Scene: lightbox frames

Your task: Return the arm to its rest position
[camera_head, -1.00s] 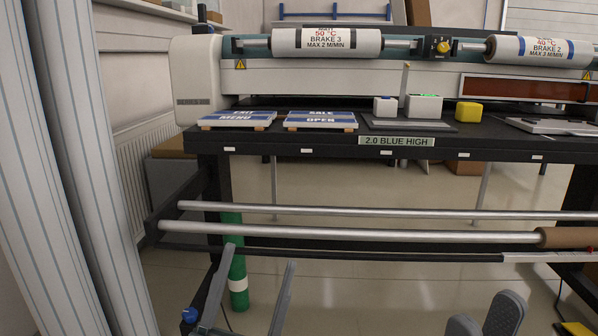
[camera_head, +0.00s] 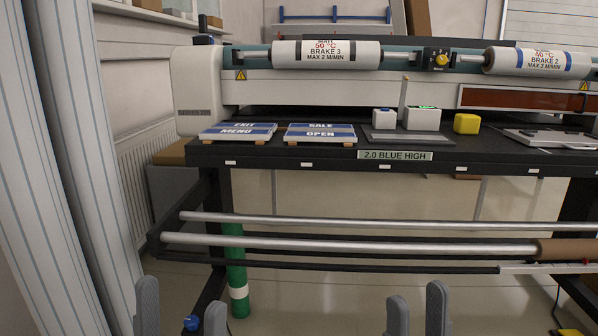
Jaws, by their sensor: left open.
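My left gripper (camera_head: 181,294) is at the bottom left of the head view, its two grey fingers pointing up and set wide apart, with nothing held. My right gripper (camera_head: 417,292) is at the bottom, right of centre, with its two grey fingers apart and nothing held between them. Both grippers appear below the machine's front rollers in the picture. The arms behind them are below the frame and hidden.
A laminating machine with a black table edge (camera_head: 300,155) spans the view. Its metal bars (camera_head: 350,242) run across below. Sign boards (camera_head: 320,133), small blocks and a yellow block (camera_head: 466,123) sit on top. A green tube (camera_head: 236,268) stands near the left gripper.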

